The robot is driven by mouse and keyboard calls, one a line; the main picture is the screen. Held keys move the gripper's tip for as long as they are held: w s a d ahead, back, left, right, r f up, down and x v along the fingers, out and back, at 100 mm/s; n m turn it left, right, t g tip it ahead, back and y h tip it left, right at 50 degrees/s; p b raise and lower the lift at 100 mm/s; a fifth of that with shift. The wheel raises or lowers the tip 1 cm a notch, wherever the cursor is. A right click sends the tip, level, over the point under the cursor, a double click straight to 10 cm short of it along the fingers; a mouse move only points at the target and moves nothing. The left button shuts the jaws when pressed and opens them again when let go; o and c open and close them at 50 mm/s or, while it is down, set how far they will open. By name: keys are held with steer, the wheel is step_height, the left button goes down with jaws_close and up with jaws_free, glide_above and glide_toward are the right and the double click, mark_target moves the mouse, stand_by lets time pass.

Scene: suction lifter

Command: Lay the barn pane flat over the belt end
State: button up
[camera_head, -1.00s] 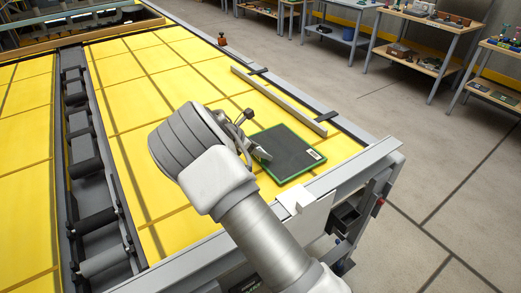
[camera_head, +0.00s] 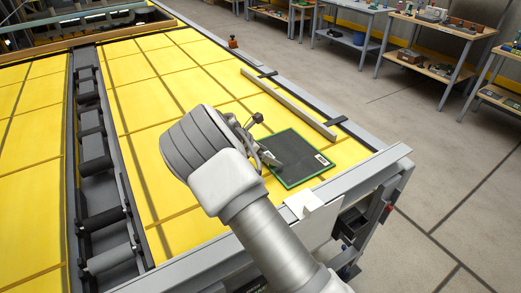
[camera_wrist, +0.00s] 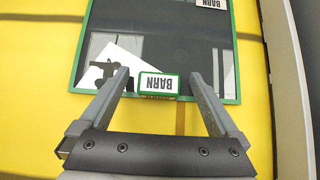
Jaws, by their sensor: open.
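The barn pane (camera_head: 300,156) is a dark, glossy square with a green frame, lying flat on the yellow tabletop near its front right corner. In the wrist view the pane (camera_wrist: 165,45) carries a "BARN" label at its near edge and another at its top right. My gripper (camera_head: 268,157) is at the pane's left side in the head view. In the wrist view my gripper (camera_wrist: 160,76) is open, its two fingers on either side of the near label, reaching over the frame edge. I cannot tell whether they touch the pane.
A grey bar (camera_head: 288,103) lies behind the pane along the table's right side. A track with dark rollers (camera_head: 97,180) runs along the left. A white block (camera_head: 304,205) sits on the front rail. Workbenches (camera_head: 440,45) stand across the floor. Yellow surface left of the pane is clear.

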steer(key=v, duration=1.7)
steer(key=s+d+r+m+g+y, duration=0.1)
steer(key=s+d+r+m+y, duration=0.2)
steer(key=s+d+r+m, duration=0.45)
steer(key=s+d+r+m+g+y, duration=0.15)
steer(key=s+d+r+m, duration=0.3)
steer(key=d, duration=0.65)
steer(key=s+d+m+t+y, duration=0.1)
steer(key=s+d+m, duration=0.1)
steer(key=s+m, duration=0.4)
steer(key=s+d+m+t+y, duration=0.1)
steer(key=s+m, duration=0.5)
steer(key=s, duration=0.7)
steer(key=shift+d+f+m+t+y+b, duration=0.2)
steer(key=shift+d+m+t+y+b, duration=0.3)
steer(key=shift+d, duration=0.75)
